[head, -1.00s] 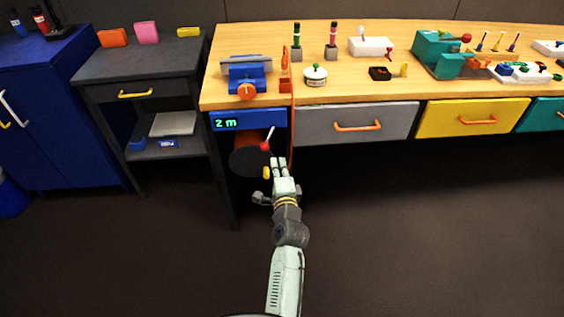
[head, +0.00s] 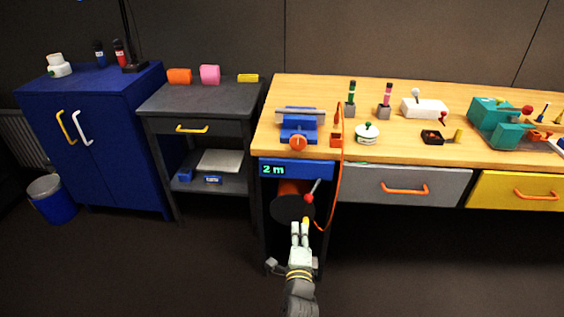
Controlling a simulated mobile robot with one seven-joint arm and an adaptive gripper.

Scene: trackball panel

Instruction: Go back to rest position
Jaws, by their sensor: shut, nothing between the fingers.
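My gripper (head: 301,230) is pale grey-green and shut, with nothing held. It is in the lower middle of the head view, in front of the workbench (head: 385,152). Behind it is the open bay under the blue "2 m" display (head: 291,169), with a dark round disc (head: 292,209) and a lever with a red knob (head: 311,195). A small yellow part (head: 306,220) shows right at the fingertips; I cannot tell whether they touch it. No trackball panel can be made out.
An orange cable (head: 337,190) hangs from the bench edge just right of my gripper. A grey shelf unit (head: 205,100) and a blue cabinet (head: 105,150) stand to the left. The dark floor (head: 420,275) at the lower right is clear.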

